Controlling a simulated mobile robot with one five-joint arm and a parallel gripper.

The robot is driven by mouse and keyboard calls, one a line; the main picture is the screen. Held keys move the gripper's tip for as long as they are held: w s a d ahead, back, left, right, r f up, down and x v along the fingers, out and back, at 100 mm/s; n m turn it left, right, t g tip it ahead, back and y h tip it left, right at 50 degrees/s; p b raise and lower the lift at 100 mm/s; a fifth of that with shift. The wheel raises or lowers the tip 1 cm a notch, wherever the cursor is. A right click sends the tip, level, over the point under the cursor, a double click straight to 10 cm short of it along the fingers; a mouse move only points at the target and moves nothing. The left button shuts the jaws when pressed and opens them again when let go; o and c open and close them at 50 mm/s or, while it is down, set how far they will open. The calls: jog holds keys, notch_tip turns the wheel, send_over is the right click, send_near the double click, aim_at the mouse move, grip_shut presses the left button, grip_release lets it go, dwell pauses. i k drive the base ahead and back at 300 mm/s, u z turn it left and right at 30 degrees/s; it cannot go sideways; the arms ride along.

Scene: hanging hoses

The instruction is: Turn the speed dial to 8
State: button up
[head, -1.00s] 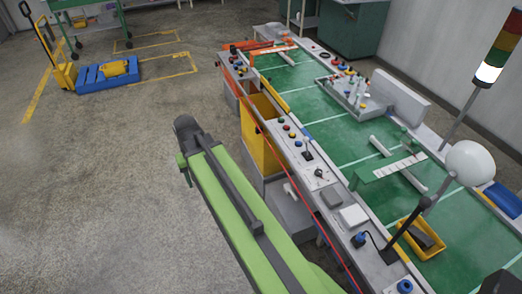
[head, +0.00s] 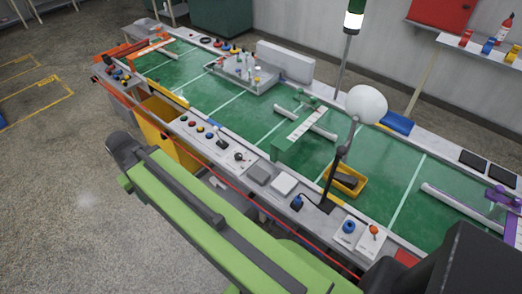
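A small dark knob (head: 239,156) sits on a white plate on the near rail of the workbench. It may be the speed dial, but its markings are too small to read. A blue round knob (head: 348,226) on a white box stands further right on the same rail, beside an orange-red knob (head: 374,230). My green arm crosses the lower part of the view in front of the bench. The fingertips of my gripper do not show. No contact between my arm and any knob is visible.
The long green-topped workbench (head: 225,105) has a red cord (head: 215,158) along its near side. A white globe lamp (head: 367,104) on a dark stand and a yellow bin (head: 345,181) stand near the rail. Open floor (head: 70,200) lies at left.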

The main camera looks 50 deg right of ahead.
aim_at(238, 156)
jog(key=z, duration=1.3)
jog(key=k, duration=0.5)
jog(key=u, duration=0.15)
jog(key=i, duration=0.5)
jog(key=z, duration=0.05)
